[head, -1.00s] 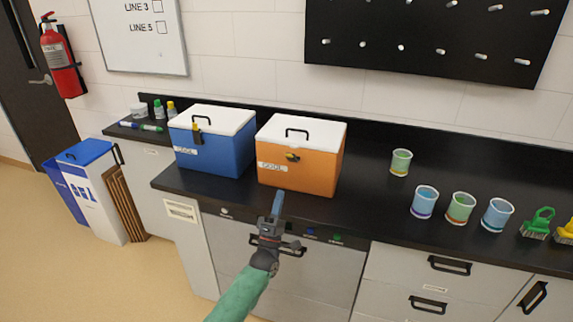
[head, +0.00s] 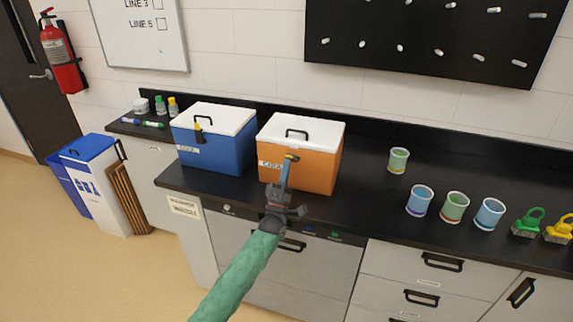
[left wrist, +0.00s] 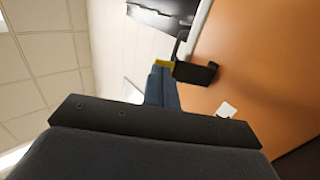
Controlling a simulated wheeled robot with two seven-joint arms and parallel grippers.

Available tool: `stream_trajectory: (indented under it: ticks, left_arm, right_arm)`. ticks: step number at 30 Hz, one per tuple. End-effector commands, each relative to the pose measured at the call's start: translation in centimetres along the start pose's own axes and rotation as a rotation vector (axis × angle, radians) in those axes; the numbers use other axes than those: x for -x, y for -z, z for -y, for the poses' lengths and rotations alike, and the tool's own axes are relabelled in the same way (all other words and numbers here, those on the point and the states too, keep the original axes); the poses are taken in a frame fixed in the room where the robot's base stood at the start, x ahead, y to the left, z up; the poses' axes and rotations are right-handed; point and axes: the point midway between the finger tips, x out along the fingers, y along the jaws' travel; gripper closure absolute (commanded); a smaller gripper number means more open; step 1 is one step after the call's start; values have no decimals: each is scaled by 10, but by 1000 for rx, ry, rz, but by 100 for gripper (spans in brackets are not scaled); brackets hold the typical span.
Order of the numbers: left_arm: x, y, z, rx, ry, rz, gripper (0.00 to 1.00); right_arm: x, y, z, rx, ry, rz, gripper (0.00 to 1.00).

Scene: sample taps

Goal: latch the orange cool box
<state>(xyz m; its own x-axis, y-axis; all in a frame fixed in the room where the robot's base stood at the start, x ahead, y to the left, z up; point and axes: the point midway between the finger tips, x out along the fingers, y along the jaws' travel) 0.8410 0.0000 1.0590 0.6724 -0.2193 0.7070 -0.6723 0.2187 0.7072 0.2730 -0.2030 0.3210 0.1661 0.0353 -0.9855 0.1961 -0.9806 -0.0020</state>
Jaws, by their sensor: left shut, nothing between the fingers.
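The orange cool box (head: 310,173) stands on the black counter with its white lid (head: 300,131) down. Its black latch with a yellow tip (head: 292,157) sits on the front face. In the left wrist view the latch (left wrist: 195,73) sticks out from the orange face (left wrist: 265,70), its yellow end (left wrist: 164,63) at my fingertips. My left gripper (head: 287,164) is shut and empty, its blue fingers pointing up in front of the box. The fingertips are at the latch's yellow end; I cannot tell whether they touch it. My right gripper is not in view.
A blue cool box (head: 215,150) stands close on the left, its latch (head: 198,128) lying against its front. Several cups, including a green one (head: 398,160), stand to the right with brushes (head: 528,222). The counter (head: 365,195) between the orange box and the cups is clear.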

Motion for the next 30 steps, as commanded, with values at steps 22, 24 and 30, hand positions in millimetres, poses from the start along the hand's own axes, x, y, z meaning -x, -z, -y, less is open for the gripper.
stream_trajectory:
  ticks: [22,24,30]
  left_arm:
    - [-8,0,-3,1,31,-1,100]
    - [-10,0,-4,1,55,-1,100]
    - [-17,0,-7,1,145,-1,100]
  right_arm:
    - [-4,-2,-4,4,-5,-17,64]
    - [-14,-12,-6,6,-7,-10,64]
    - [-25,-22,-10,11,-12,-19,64]
